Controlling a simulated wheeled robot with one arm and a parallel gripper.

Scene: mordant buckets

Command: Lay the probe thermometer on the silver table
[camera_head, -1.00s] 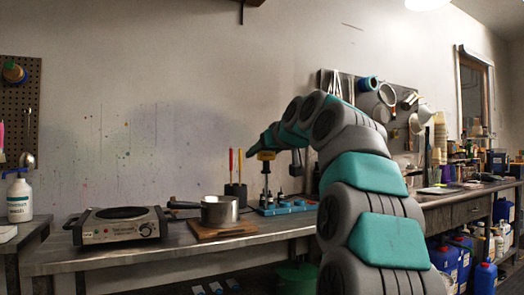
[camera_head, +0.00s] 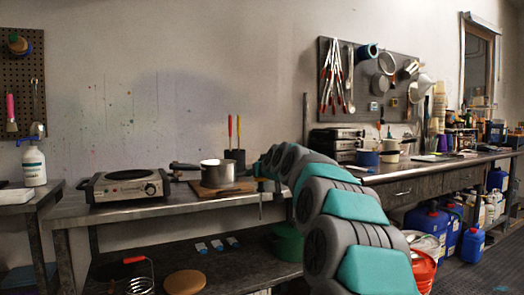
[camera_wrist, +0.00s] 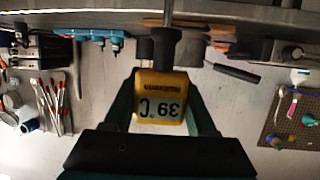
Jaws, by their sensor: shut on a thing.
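The probe thermometer (camera_wrist: 162,88) has a yellow head with a display that shows upside down and reads 39 °C in the wrist view. My gripper (camera_wrist: 161,108) is shut on this head, with a finger on each side. A dark grey shaft runs from the head toward the bench edge at the top of that view. In the head view my gripper (camera_head: 260,178) is small beside the metal-topped table (camera_head: 125,209), near its right part. The yellow head is hidden there; a thin dark piece hangs below the gripper.
On the table stand a hot plate (camera_head: 124,186), a steel pot (camera_head: 218,173) on a wooden board and a dark holder (camera_head: 235,159) with red and yellow sticks. A blue rack (camera_wrist: 95,36) shows in the wrist view.

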